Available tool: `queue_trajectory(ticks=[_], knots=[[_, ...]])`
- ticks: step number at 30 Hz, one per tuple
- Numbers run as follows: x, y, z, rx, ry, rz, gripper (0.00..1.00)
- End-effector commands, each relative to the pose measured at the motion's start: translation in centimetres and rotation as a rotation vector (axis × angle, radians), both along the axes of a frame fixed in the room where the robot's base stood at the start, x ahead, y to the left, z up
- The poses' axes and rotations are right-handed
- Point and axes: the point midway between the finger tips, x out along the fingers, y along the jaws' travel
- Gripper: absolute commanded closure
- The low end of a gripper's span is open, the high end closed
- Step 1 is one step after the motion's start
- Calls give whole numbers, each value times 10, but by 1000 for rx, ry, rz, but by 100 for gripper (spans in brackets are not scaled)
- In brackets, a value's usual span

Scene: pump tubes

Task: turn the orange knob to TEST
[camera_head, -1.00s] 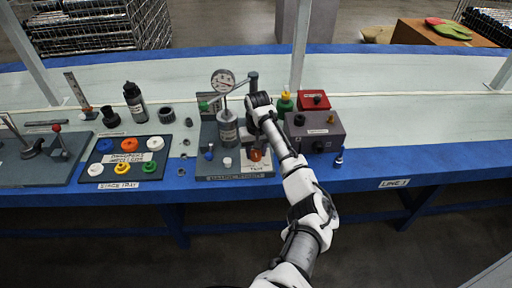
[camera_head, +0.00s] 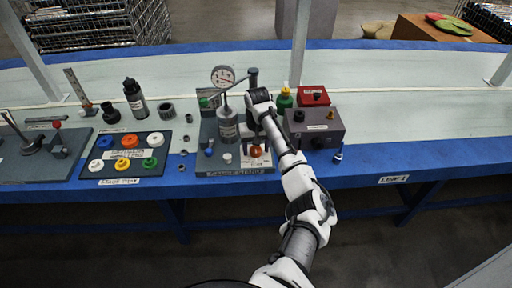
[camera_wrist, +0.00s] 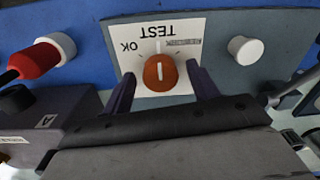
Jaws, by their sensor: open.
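The orange knob (camera_wrist: 160,72) is round, with a white line across its face, and sits on a white label plate (camera_wrist: 190,24). The line runs up and down in the wrist view, toward the word TEST, which reads upside down; OK is printed to its left. The knob also shows in the head view (camera_head: 256,151), just below my arm's end. My gripper (camera_wrist: 161,75) is open, one dark finger on each side of the knob. I cannot tell whether either finger touches it.
A white knob (camera_wrist: 246,48) is to the right on the same grey board. A red-and-white part (camera_wrist: 40,58) lies left. The gauge (camera_head: 223,77) and pump cylinder (camera_head: 228,124) stand beside my arm; a grey box (camera_head: 314,127) is to its right.

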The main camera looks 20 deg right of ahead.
Motion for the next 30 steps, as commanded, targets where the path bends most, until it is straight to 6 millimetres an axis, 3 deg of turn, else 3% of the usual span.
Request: queue_trajectory(ticks=[4,8,21,30], knots=[[1,0,8,0,-2,1,41],[1,-1,28,0,-4,1,41],[0,-4,124,-4,-1,0,41],[0,-4,138,0,0,0,41]])
